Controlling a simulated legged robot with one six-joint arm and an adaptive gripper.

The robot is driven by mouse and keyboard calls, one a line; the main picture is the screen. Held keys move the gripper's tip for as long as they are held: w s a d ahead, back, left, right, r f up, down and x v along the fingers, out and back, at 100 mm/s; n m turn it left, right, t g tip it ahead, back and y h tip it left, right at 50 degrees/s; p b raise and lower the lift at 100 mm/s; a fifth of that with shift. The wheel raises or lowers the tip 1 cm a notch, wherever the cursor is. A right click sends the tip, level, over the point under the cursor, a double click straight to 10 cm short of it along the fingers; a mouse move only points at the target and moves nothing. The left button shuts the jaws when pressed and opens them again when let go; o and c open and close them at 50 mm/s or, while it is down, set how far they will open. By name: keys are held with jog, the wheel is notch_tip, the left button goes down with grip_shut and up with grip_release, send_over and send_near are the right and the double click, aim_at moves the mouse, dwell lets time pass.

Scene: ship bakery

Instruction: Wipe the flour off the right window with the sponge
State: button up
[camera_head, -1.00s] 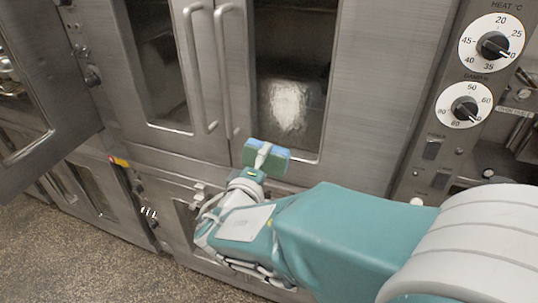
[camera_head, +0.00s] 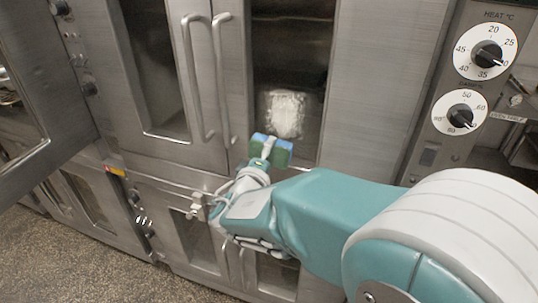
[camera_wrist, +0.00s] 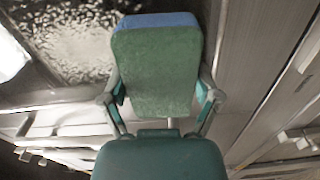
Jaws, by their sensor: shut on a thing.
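The right window (camera_head: 292,60) is dark glass in a steel oven door. A white flour patch (camera_head: 285,113) lies on its lower part; it also shows at the upper left of the wrist view (camera_wrist: 75,48). My gripper (camera_head: 268,156) is shut on the sponge (camera_head: 281,152), which is green with a blue layer. In the wrist view the sponge (camera_wrist: 157,70) stands between the two fingers. In the head view the sponge is just below the flour patch, near the window's bottom edge. I cannot tell whether it touches the glass.
Two vertical handles (camera_head: 222,80) stand out left of the right window. The left window (camera_head: 158,70) is beside them. An open door (camera_head: 40,100) juts out at far left. A control panel with dials (camera_head: 487,55) is at the right. Lower doors are below.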

aim_at(277, 90)
jog(key=shift+x, duration=0.95)
dwell(0.6)
jog(key=shift+r, duration=0.1)
jog(key=shift+d+r, duration=0.1)
jog(key=shift+r, duration=6.65)
